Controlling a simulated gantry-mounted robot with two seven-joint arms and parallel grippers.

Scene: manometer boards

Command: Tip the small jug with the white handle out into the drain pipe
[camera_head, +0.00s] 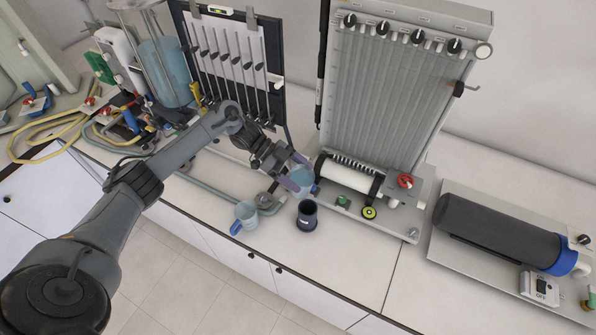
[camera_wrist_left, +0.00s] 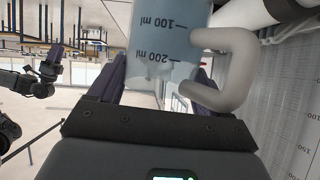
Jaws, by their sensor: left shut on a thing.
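My left gripper (camera_head: 291,182) is shut on the small jug (camera_head: 301,180), which holds bluish liquid. In the left wrist view the jug (camera_wrist_left: 168,48) is clear, with 100 ml and 200 ml marks, and its white handle (camera_wrist_left: 238,70) sticks out to the right. How far the jug is tilted is hard to tell. The drain pipe, a dark open-topped cylinder (camera_head: 307,214), stands upright on the bench just in front of the held jug. The jug appears above and behind its mouth. My right gripper (camera_wrist_left: 50,70) shows small at the left of the wrist view; its opening is unclear.
A second jug with a blue handle (camera_head: 245,214) stands left of the dark cylinder near the bench edge. A tall manometer board (camera_head: 385,95) with a white cylinder (camera_head: 345,178) stands close behind on the right. A dark cylinder rig (camera_head: 505,232) lies farther right.

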